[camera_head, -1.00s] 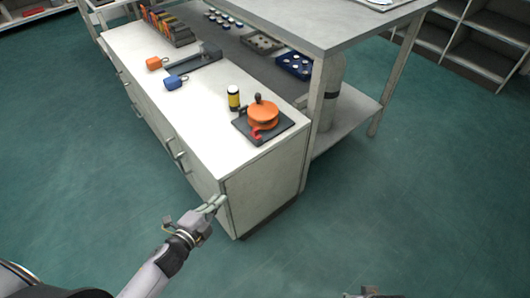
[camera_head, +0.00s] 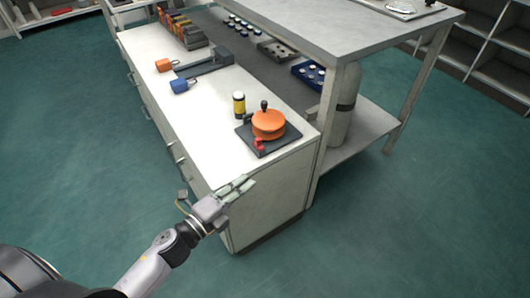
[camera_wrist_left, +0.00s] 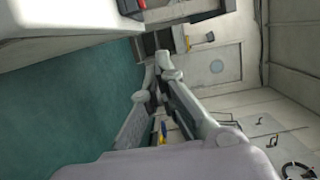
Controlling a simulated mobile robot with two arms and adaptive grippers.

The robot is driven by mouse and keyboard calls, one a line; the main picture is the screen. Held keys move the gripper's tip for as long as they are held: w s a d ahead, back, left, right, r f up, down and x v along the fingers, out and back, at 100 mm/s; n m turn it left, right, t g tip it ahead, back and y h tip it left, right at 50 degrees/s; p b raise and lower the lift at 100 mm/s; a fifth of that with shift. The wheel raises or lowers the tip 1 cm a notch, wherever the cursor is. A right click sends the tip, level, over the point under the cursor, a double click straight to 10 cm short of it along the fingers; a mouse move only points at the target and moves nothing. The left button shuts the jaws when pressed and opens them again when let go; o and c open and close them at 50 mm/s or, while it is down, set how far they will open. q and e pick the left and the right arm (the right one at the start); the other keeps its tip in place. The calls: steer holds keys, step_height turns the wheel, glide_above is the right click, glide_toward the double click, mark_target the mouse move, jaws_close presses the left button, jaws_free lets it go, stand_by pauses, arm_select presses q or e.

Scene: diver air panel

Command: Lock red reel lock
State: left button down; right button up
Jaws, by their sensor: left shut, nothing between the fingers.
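The orange reel (camera_head: 268,124) sits on a dark base plate (camera_head: 283,143) at the near end of the white cabinet top. A black knob stands up from the reel. The small red reel lock (camera_head: 259,145) is at the reel's near side; its exact position is too small to tell. My left gripper (camera_head: 248,183) is shut and empty, in front of the cabinet's near edge, apart from the reel and lock. In the left wrist view its fingers (camera_wrist_left: 162,65) are together, and a bit of red (camera_wrist_left: 141,4) shows at the top edge. My right gripper is not in view.
A yellow-black canister (camera_head: 239,104) stands just behind the reel. Blue (camera_head: 180,86) and orange (camera_head: 164,65) padlocks lie farther back on the cabinet. A grey raised table (camera_head: 350,35) and a gas cylinder (camera_head: 343,112) stand to the right. The green floor is clear in front.

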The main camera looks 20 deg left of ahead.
mark_target(258, 143)
arm_select(q)
steer(key=shift+s+a, duration=0.1)
steer(key=shift+s, duration=0.05)
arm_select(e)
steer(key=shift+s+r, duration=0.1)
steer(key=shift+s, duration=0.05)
